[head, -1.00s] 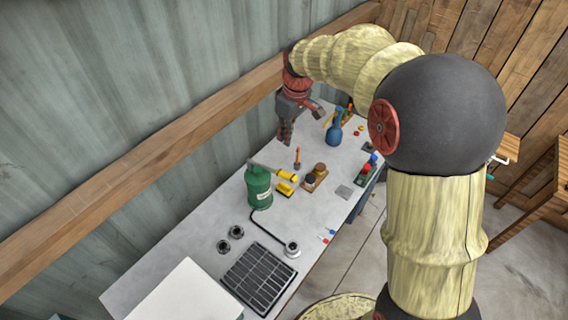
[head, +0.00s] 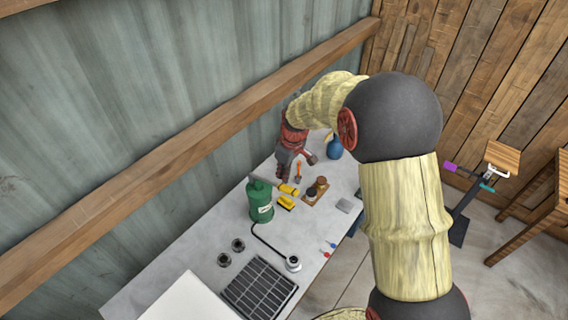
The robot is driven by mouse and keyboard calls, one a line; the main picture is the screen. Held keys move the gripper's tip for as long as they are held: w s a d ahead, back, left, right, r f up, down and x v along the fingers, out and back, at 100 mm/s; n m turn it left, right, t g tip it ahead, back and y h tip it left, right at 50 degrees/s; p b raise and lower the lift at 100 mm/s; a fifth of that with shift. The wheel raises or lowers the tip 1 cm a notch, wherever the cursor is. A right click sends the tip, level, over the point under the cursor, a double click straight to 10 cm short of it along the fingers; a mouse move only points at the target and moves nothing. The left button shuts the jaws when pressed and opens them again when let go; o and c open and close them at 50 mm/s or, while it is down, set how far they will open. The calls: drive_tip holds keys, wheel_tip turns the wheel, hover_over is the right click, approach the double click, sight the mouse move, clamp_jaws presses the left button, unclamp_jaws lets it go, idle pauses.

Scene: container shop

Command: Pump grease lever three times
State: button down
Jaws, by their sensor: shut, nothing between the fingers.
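The green grease pump (head: 261,203) stands upright on the workbench in the head view. A lever runs from its top toward a yellow handle (head: 289,189) on the right; part of the bar is hard to make out. My gripper (head: 282,178) points down just behind the yellow handle, close to its end. It is shut and empty. I cannot tell whether it touches the handle.
A yellow block (head: 286,203) lies beside the pump. A wooden holder (head: 315,192), an orange-handled tool (head: 298,171) and a blue bottle (head: 334,149) stand near my gripper. A black hose leads to a round fitting (head: 293,263). A grey grid (head: 259,289) lies in front.

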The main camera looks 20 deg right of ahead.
sight(292, 188)
drive_tip(key=shift+s+d+f, duration=0.1)
drive_tip(key=shift+s+f, duration=0.05)
drive_tip(key=shift+f, duration=0.35)
drive_tip(key=shift+s+d+f, duration=0.1)
drive_tip(key=shift+f, duration=0.35)
drive_tip(key=shift+f, duration=0.1)
drive_tip(key=f+b, duration=0.1)
drive_tip(key=b, duration=0.3)
drive_tip(key=s+f+t+y+b, duration=0.1)
drive_tip(key=f+b, duration=0.1)
drive_tip(key=b, duration=0.2)
drive_tip(key=d+f+t+b, duration=0.1)
drive_tip(key=f+b, duration=0.1)
drive_tip(key=b, duration=0.2)
drive_tip(key=shift+s+y, duration=0.3)
drive_tip(key=f+b, duration=0.1)
drive_tip(key=b, duration=0.1)
drive_tip(key=f+b, duration=0.1)
drive_tip(key=b, duration=0.1)
drive_tip(key=f+b, duration=0.1)
drive_tip(key=b, duration=0.1)
drive_tip(key=shift+s+d+f, duration=0.25)
drive_tip(key=shift+s+f, duration=0.05)
drive_tip(key=shift+f, duration=0.2)
